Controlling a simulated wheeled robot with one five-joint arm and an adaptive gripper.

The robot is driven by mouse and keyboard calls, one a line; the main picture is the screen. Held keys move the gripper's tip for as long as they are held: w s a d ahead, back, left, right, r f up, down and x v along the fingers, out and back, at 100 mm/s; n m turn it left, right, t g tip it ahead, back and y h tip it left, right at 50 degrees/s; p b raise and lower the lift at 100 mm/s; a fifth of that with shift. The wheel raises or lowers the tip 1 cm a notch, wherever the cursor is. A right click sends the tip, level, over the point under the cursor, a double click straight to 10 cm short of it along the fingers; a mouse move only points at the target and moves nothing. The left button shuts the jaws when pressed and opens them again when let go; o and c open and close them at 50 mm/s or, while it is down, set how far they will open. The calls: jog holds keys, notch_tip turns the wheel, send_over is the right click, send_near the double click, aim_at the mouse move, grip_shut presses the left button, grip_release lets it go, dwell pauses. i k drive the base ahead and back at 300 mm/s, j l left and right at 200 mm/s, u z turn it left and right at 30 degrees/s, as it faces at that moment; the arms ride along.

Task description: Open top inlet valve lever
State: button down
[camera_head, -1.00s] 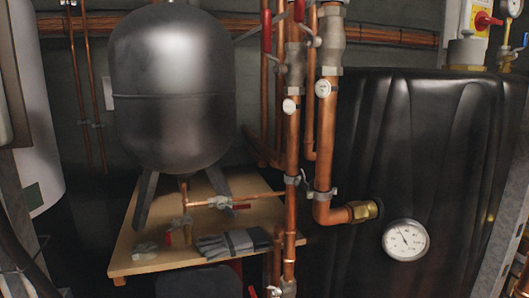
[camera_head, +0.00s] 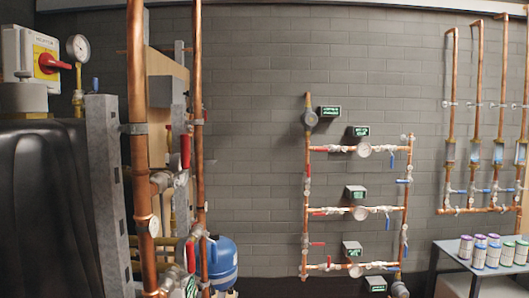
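A copper pipe rack (camera_head: 307,190) with three horizontal rows stands against the grey block wall, right of centre. Its top row (camera_head: 340,149) has a small red lever (camera_head: 320,149) at the left, a round gauge (camera_head: 364,150) and a blue lever (camera_head: 391,161) at the right. The middle and bottom rows also carry red levers at the left. Which lever is the top inlet valve lever cannot be read from labels here. The levers are too small to tell exactly how they are turned. My gripper is not in view.
Close on the left are a black tank (camera_head: 45,200), a grey metal post (camera_head: 104,170) and upright copper pipes (camera_head: 137,80). A blue vessel (camera_head: 222,258) stands behind them. At right, a table (camera_head: 450,249) holds several cans below more pipes. The wall between is bare.

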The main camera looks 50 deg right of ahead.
aim_at(184, 138)
jog(key=l+z, duration=0.1)
jog(key=z, duration=0.25)
jog(key=l+z, duration=0.15)
jog(key=z, duration=0.15)
jog(key=i+l+u, duration=0.2)
jog(key=u, duration=0.35)
jog(key=i+l+u, duration=0.1)
jog(key=l+u, duration=0.3)
jog(key=u, duration=0.15)
jog(key=l+u, duration=0.4)
jog(key=u, duration=0.2)
jog(key=l+u, duration=0.4)
jog(key=u, duration=0.15)
jog(key=l+u, duration=0.4)
jog(key=u, duration=0.15)
jog(key=k+l+u, duration=0.25)
jog(key=u, duration=0.3)
jog(key=k+l+u, duration=0.2)
jog(key=u, duration=0.4)
jog(key=k+l+u, duration=0.2)
jog(key=u, duration=0.35)
jog(key=k, duration=0.05)
